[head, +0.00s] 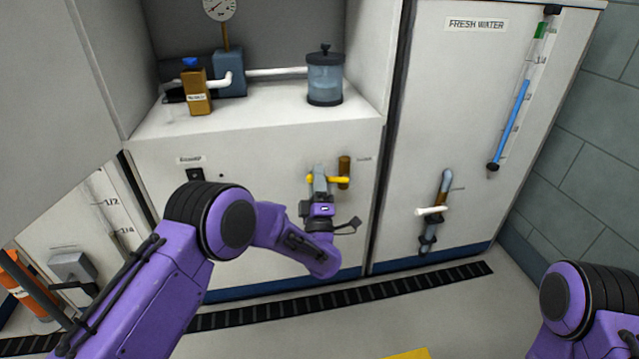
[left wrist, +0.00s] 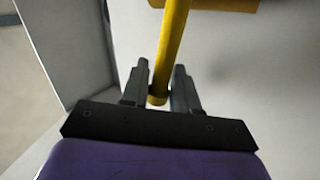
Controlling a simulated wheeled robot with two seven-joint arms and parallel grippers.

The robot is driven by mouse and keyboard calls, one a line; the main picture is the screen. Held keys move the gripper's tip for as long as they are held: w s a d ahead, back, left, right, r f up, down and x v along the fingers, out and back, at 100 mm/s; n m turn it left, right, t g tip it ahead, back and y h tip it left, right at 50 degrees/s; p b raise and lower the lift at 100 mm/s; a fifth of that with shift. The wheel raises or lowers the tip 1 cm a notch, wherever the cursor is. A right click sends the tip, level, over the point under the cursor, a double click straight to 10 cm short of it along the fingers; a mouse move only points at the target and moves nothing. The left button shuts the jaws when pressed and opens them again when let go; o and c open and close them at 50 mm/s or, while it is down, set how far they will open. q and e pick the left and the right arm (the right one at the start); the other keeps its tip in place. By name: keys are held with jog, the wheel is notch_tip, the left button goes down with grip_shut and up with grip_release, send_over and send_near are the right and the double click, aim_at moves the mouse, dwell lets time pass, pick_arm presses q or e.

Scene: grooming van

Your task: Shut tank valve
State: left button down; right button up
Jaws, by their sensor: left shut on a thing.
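A valve with a brass-coloured body (head: 344,172) and a yellow lever (head: 338,180) is on the white cabinet front in the middle of the head view. The lever lies roughly level there. My left gripper (head: 320,182) is shut on the lever. In the left wrist view, the lever's end (left wrist: 166,75) lies between the two dark fingers of my left gripper (left wrist: 160,90). On the fresh water tank (head: 465,100) to the right, a pipe valve has a white handle (head: 432,210), close to level and untouched. My right gripper is out of view.
A blue-filled sight tube (head: 508,125) is on the tank. A dark floor grate (head: 340,297) runs along the cabinets. An orange object (head: 22,285) stands at far left.

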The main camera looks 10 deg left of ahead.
pick_arm(q)
jog(key=shift+f+n+g+y+b, duration=0.3)
jog(key=shift+f+n+y+b, duration=0.25)
jog(key=shift+n+y, duration=0.4)
jog(key=shift+n, duration=0.25)
jog(key=c, duration=1.2)
grip_release()
jog(key=shift+o, duration=0.2)
jog(key=shift+s, duration=0.15)
jog(key=p+v, duration=0.1)
jog(key=v, duration=0.9)
jog(key=shift+p, duration=0.3)
jog(key=shift+s+f, duration=0.15)
